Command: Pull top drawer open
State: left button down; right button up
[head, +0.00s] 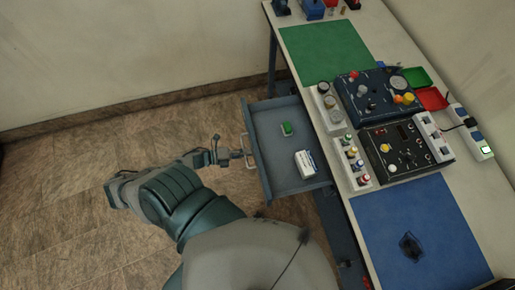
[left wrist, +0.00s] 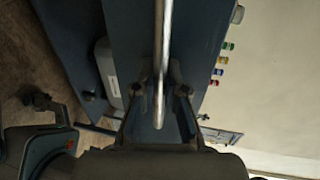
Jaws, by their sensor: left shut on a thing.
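The top drawer (head: 275,168) is blue-grey and stands out from under the workbench, so its inside shows in the head view. A green item (head: 287,129) and a white box (head: 305,163) lie in it. A metal bar handle (head: 247,150) is on its front. My left gripper (head: 241,154) is at this handle, shut on it. In the left wrist view the handle (left wrist: 160,50) runs down between the two fingers (left wrist: 160,92). My right gripper is not in view.
The bench top carries a green mat (head: 323,50), a blue mat (head: 420,235), two dark control panels (head: 367,97) and small red and green trays. A white wall is behind the bench. The tiled floor left of the drawer is clear apart from my arm.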

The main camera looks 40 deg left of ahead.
pick_arm(q)
jog(key=shift+s+a+r, duration=0.1)
jog(key=shift+s+a, duration=0.35)
jog(key=shift+a, duration=0.35)
jog(key=c, duration=1.2)
grip_release()
jog(key=shift+a, duration=0.1)
jog(key=v, duration=1.2)
jog(key=shift+f, duration=0.35)
